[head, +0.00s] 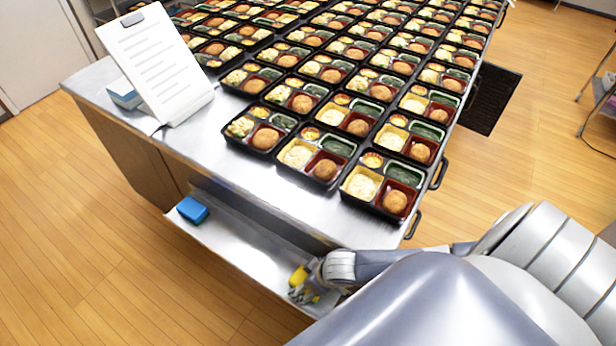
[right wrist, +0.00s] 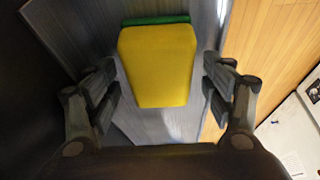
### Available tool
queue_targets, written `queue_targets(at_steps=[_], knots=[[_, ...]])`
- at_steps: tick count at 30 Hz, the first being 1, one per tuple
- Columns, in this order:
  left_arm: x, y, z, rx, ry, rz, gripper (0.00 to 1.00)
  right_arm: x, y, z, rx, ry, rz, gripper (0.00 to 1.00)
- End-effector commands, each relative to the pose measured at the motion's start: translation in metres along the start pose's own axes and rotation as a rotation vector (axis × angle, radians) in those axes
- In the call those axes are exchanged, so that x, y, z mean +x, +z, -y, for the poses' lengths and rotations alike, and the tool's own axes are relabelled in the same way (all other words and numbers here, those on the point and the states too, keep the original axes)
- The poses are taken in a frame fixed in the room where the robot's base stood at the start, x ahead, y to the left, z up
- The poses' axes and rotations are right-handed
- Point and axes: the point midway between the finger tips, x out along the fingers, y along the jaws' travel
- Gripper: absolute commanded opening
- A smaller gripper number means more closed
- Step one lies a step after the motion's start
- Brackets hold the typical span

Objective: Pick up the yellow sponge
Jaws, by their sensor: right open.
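The yellow sponge (head: 299,276) lies on the low metal shelf (head: 245,246) at the front of the table. In the right wrist view the sponge (right wrist: 158,62) shows its yellow face, with a green layer (right wrist: 157,20) along its far edge. My right gripper (head: 306,291) is over the sponge at the shelf's right end. In the right wrist view my right gripper (right wrist: 160,85) is open, with one finger on each side of the sponge and a gap on both sides. My left gripper is not in view.
A blue sponge or block (head: 192,210) lies at the shelf's left end. Above the shelf, the metal table (head: 215,135) carries many black bento trays (head: 262,137) and a white sheet on a stand (head: 158,65). The middle of the shelf is clear.

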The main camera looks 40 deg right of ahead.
Motion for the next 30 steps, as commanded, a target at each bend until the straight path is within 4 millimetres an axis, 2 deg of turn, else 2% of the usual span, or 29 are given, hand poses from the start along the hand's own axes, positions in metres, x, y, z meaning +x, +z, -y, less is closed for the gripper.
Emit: queue_targets(at_steps=[30], knots=[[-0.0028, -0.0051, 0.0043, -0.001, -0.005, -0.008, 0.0, 0.0059, 0.0021, 0.0003, -0.001, 0.0, 0.0, 0.75]])
